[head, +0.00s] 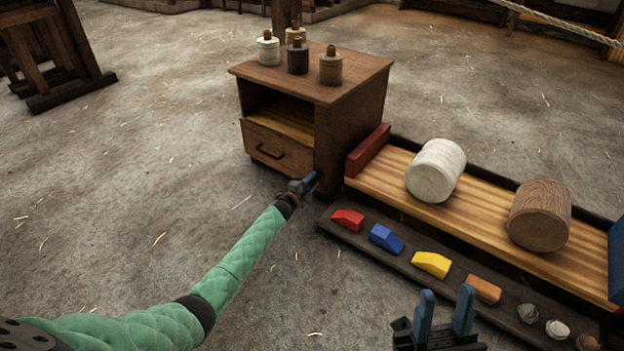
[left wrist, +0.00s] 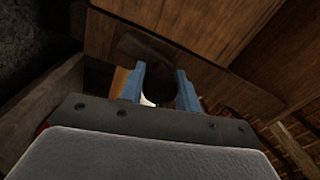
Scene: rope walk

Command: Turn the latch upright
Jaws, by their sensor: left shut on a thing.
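My left gripper (head: 305,184) is at the lower right front corner of the small wooden cabinet (head: 352,120). In the left wrist view its two blue fingers (left wrist: 161,75) are shut on a dark piece (left wrist: 160,92), which I take to be the latch. A dark shape also crosses the wooden panel behind the fingers; whether it is latch or shadow I cannot tell, nor can I make out the latch's tilt. In the head view the latch is hidden behind the gripper. My right gripper (head: 446,290) is open and empty at the bottom of the head view.
At right, a wooden bench (head: 480,213) bears a white roll (head: 435,170) and a brown roll (head: 540,215). Coloured blocks lie on a dark strip (head: 352,238).

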